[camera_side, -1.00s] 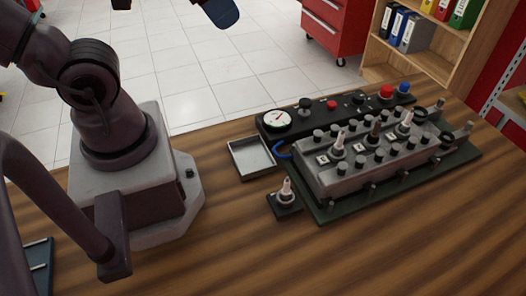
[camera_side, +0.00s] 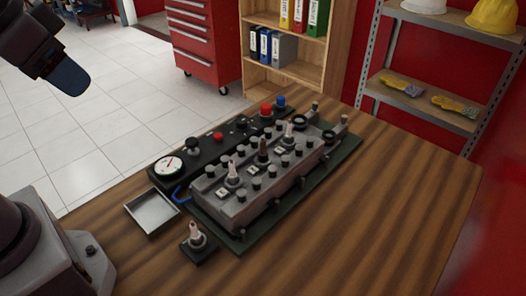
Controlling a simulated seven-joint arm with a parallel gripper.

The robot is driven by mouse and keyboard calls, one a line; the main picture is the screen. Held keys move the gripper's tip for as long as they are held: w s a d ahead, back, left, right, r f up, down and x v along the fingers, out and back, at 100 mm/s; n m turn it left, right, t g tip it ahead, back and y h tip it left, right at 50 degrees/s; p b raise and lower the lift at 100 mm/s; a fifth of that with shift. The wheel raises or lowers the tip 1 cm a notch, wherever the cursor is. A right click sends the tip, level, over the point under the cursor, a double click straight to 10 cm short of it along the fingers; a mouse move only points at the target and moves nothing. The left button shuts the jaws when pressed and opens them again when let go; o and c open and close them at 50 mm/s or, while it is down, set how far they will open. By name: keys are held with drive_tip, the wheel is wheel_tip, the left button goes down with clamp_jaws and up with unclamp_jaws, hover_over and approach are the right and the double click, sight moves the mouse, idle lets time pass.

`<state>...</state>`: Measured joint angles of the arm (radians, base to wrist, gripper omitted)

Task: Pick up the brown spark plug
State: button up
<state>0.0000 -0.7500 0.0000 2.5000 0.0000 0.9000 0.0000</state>
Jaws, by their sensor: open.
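The brown spark plug (camera_side: 263,150) stands upright in the middle of the grey engine head (camera_side: 240,208), between two white spark plugs, the nearer one (camera_side: 233,172) and the farther one (camera_side: 289,132). Another light plug (camera_side: 195,232) stands apart in a small black holder in front of the engine head. My gripper (camera_side: 70,78) is at the upper left, high and well away from the plugs, with a dark blue end. It is open; its fingers are hard to make out separately and nothing shows in it.
A black control panel (camera_side: 158,183) with a gauge and coloured buttons lies behind the engine head. A shallow metal tray (camera_side: 134,208) sits to its left. Dark round studs surround the plugs. The wooden table (camera_side: 350,235) is clear at the right and front.

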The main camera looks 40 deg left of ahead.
drive_tip(key=m+g, duration=0.6)
drive_tip(key=m, duration=0.7)
hover_over(263, 154)
wheel_tip(263, 154, down, 13)
wheel_tip(263, 154, down, 7)
drive_tip(key=shift+w+a+r, duration=0.1)
drive_tip(key=shift+a, duration=0.05)
wheel_tip(263, 154, down, 5)
drive_tip(key=shift+w+a+f, duration=0.1)
drive_tip(key=shift+w, duration=0.05)
